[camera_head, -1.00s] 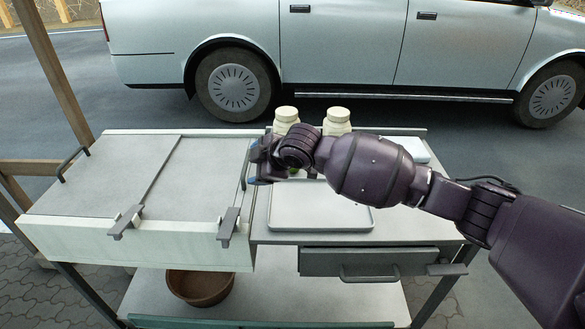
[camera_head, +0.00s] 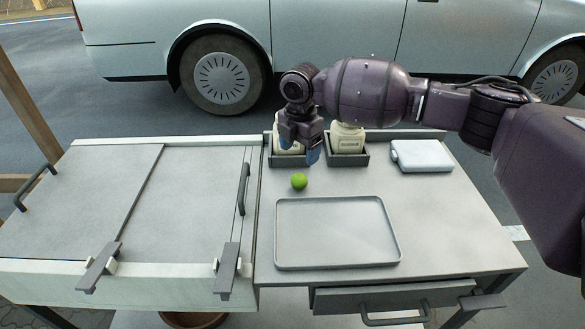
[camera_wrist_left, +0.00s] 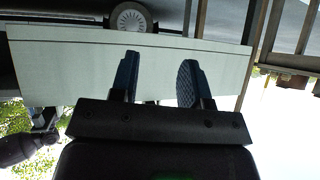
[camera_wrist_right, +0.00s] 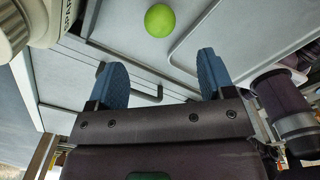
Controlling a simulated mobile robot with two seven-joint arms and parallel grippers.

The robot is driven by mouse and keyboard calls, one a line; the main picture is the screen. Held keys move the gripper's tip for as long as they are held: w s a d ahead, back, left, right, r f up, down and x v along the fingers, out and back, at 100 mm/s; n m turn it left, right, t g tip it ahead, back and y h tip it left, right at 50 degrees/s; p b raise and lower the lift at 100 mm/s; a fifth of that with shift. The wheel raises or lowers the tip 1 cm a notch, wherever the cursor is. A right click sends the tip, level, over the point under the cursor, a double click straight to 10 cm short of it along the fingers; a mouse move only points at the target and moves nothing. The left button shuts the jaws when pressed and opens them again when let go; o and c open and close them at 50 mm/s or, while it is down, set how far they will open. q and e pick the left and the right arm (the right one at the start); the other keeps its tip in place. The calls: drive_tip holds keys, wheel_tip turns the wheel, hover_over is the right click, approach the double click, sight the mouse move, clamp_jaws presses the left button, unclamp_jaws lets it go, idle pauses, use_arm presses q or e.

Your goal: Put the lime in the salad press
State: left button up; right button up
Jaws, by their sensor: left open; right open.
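The lime (camera_head: 299,181) is small, round and green. It sits on the right half of the grey cart top, just behind the tray. It also shows in the right wrist view (camera_wrist_right: 160,20), beyond the fingertips. My right gripper (camera_head: 300,156) is open and empty, pointing down above and behind the lime, apart from it. The right wrist view shows its two blue fingers (camera_wrist_right: 160,75) spread with nothing between. My left gripper (camera_wrist_left: 157,72) is open and empty in the left wrist view, facing a pale panel; it is outside the head view. I cannot make out a salad press for certain.
A shallow grey tray (camera_head: 335,263) lies in front of the lime. Two pale jars, one clearly visible (camera_head: 347,138), stand in dark holders at the back. A light box (camera_head: 421,156) is at the back right. A lidded unit (camera_head: 70,200) fills the left half.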

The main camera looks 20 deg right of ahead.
sight(301, 179)
drive_tip(key=shift+w+f, duration=0.1)
drive_tip(key=shift+s+f, duration=0.25)
drive_tip(key=shift+f, duration=0.5)
wheel_tip(301, 179, down, 4)
drive_tip(key=shift+r+b, duration=0.2)
drive_tip(key=shift+b, duration=0.3)
drive_tip(key=shift+d+f, duration=0.1)
drive_tip(key=shift+f, duration=0.2)
drive_tip(key=f, duration=0.3)
drive_tip(key=f+b, duration=0.1)
drive_tip(key=shift+w+d+f, duration=0.15)
drive_tip(key=shift+w+d, duration=0.1)
drive_tip(key=shift+w, duration=0.05)
drive_tip(key=shift+f, duration=0.3)
use_arm(q)
drive_tip(key=shift+s+a+f, duration=0.1)
drive_tip(key=shift+s+f, duration=0.15)
drive_tip(key=shift+f, duration=0.3)
drive_tip(key=shift+s+a+f, duration=0.1)
drive_tip(key=shift+s+f, duration=0.1)
drive_tip(key=shift+f, duration=0.3)
use_arm(e)
drive_tip(key=shift+r, duration=0.1)
